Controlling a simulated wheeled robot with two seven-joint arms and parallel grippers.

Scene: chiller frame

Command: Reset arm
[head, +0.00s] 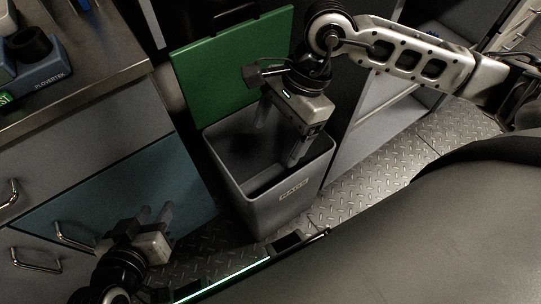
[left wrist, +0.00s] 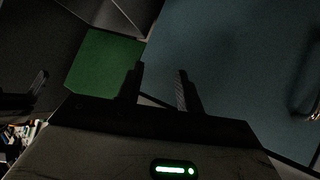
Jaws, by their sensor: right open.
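My right gripper (head: 277,145) hangs over the mouth of a grey bin (head: 286,205), its fingers pointing down, open with nothing between them. Its arm comes in from the upper right. My left gripper (head: 156,210) is low at the left, in front of the drawers, left of the bin. In the left wrist view the two fingers of this gripper (left wrist: 160,70) are apart with nothing between them. The bin's inside is dark, and I cannot tell whether anything lies in it.
A green panel (head: 215,62) stands behind the bin; a green panel (left wrist: 106,62) also shows in the left wrist view. Drawers with metal handles, one teal (head: 135,190), line the left under a steel worktop (head: 100,62). Ribbed metal floor (head: 372,150) shows right of the bin.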

